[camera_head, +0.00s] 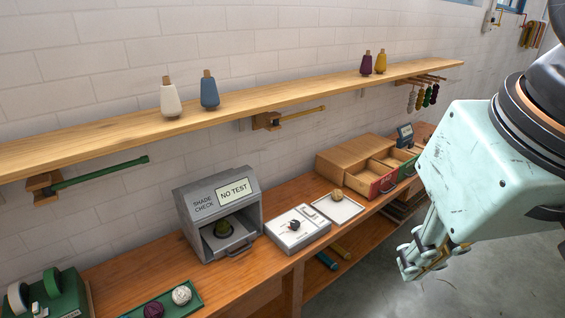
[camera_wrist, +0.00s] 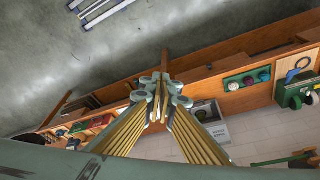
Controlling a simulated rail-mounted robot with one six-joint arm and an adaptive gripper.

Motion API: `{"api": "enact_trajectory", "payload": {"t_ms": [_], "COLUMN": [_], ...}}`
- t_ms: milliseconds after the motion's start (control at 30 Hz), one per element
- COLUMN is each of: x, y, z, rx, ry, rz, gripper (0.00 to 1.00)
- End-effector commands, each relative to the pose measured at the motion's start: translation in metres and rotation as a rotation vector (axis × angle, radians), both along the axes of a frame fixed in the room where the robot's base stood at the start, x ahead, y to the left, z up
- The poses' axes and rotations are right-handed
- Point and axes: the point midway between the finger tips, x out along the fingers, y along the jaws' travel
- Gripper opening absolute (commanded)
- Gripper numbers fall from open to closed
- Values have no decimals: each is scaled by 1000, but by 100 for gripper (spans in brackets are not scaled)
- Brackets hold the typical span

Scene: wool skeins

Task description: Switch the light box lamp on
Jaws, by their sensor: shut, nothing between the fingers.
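The light box (camera_head: 218,220) is a grey box labelled "SHADE CHECK" on the wooden bench. Its sign (camera_head: 234,191) reads "NO TEST". A dark green ball (camera_head: 223,229) sits inside its open front, and a handle shows at the lower front. The inside looks dim. I cannot make out a lamp switch. The light box also shows in the wrist view (camera_wrist: 222,131), below and right of my fingers. My gripper (camera_head: 408,272) is shut and empty, off the bench's front at the right, well away from the light box. Its fingers also show in the wrist view (camera_wrist: 160,100).
A wooden shelf (camera_head: 120,134) with cones runs above.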

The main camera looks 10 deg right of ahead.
Motion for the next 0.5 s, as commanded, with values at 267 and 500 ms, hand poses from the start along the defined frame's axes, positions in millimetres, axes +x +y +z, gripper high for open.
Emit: {"api": "enact_trajectory", "payload": {"t_ms": [267, 500], "x": [25, 54], "y": [0, 0], "z": [10, 19], "rx": [12, 25], "ry": [15, 30], "rz": [-35, -77], "gripper": [0, 0]}}
